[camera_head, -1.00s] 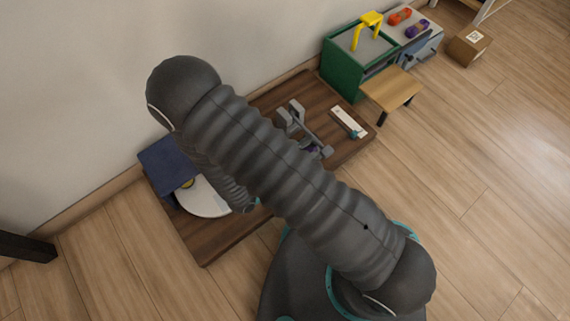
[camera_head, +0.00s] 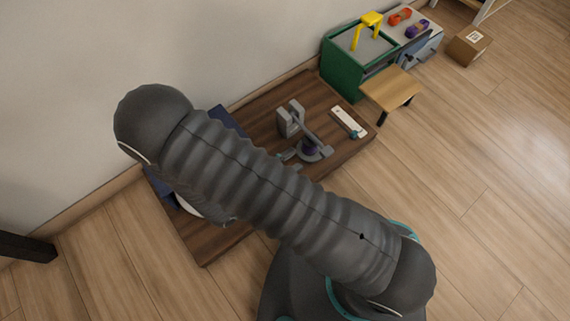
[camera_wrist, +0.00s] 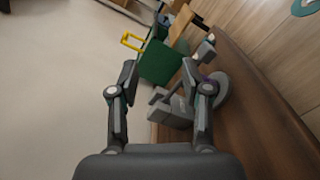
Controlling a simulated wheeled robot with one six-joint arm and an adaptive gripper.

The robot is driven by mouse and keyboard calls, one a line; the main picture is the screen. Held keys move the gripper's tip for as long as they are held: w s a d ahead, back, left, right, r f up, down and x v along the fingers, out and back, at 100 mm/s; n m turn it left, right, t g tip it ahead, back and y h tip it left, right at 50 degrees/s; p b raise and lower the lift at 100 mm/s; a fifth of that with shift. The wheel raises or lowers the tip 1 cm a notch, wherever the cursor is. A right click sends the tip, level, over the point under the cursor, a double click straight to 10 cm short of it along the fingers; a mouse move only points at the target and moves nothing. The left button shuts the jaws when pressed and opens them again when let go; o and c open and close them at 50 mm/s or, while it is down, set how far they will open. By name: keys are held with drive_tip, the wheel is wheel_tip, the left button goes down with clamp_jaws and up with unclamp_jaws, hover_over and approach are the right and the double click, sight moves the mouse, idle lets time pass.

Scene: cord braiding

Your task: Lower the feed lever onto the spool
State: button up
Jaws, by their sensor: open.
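The feed lever (camera_head: 310,132) is a grey arm running from a grey upright block (camera_head: 291,117) towards the spool on the dark wooden table. The purple spool (camera_head: 309,147) sits on a round grey base; how far the lever stands above it is hard to tell. In the wrist view, the grey block (camera_wrist: 172,112) is low between and behind the fingers, and the round grey base (camera_wrist: 221,92) is partly hidden by the right finger. My gripper (camera_wrist: 160,72) is open, with nothing between its fingers.
A dark wooden table (camera_head: 255,102) carries the device, a white strip (camera_head: 348,121) and a dark blue item (camera_head: 222,121). A green box with a yellow handle (camera_head: 371,25) and a small wooden bench (camera_head: 391,90) stand behind. The wall is close on the left.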

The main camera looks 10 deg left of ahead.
drive_tip(key=shift+v, duration=0.95)
